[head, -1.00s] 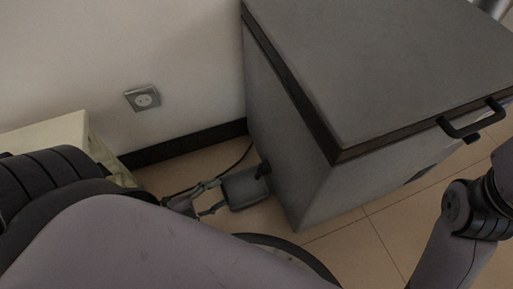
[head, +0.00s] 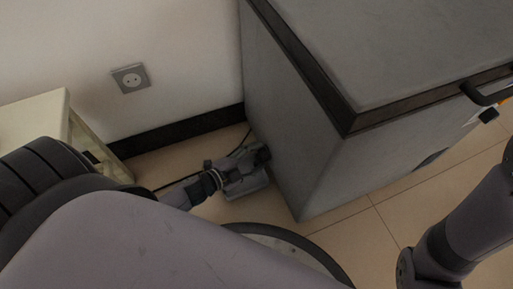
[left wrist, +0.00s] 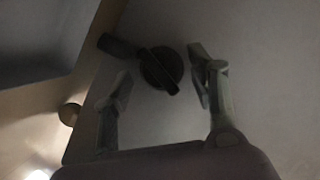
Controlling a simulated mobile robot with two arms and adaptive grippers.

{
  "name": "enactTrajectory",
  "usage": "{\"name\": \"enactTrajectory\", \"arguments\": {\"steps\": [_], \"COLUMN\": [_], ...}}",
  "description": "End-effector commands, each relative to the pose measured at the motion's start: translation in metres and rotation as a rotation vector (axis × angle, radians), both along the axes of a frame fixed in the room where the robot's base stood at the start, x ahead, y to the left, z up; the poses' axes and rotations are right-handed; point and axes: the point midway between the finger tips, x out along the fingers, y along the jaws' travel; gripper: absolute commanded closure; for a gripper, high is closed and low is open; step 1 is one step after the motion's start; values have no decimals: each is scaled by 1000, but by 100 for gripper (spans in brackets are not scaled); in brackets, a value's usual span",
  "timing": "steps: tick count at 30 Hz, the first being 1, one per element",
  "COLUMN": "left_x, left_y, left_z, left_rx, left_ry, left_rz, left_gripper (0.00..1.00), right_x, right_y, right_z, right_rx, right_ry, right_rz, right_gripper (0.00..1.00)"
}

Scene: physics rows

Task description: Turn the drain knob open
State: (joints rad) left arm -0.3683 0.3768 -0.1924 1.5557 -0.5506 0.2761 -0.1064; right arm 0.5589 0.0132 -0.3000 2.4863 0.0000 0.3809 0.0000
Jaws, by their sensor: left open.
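The drain knob (left wrist: 161,69) is a dark round dial with a raised bar across it, on the chest freezer's side wall. In the left wrist view a dark stub (left wrist: 117,46) extends to its left. My left gripper (left wrist: 160,68) is open, with one finger on each side of the knob; I cannot tell if either touches it. In the head view my left gripper (head: 240,162) is low at the freezer's side, largely covering the knob area. My right arm shows at the lower right, but its gripper is out of view.
The grey chest freezer (head: 300,140) has a dark lid edge and a black handle (head: 487,94). A pale cabinet (head: 35,120) stands at left. A wall socket (head: 130,78) is above the dark skirting.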

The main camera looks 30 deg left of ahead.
Motion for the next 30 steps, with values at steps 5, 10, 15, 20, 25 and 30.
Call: {"name": "enactTrajectory", "arguments": {"steps": [5,10,15,20,25,30], "left_x": [5,5,5,5,5,5], "left_y": [-2,-2,-2,-2,-2,-2], "left_z": [-2,-1,-1,-1,-1,-1], "left_rx": [1,0,0,0,0,0], "left_ry": [0,1,1,0,0,-1], "left_rz": [-1,-1,-1,0,0,-1], "left_gripper": [47,47,57,68,79,90], "right_x": [-3,-3,-3,-3,-3,-3], "right_y": [0,0,0,0,1,0], "right_z": [1,1,1,1,1,1], "right_rx": [-1,-1,-1,-1,-1,-1], "right_ry": [-9,-8,-8,-8,-8,-8], "right_rz": [0,-1,-1,-1,-1,-1], "right_gripper": [100,100,100,100,100,100]}}
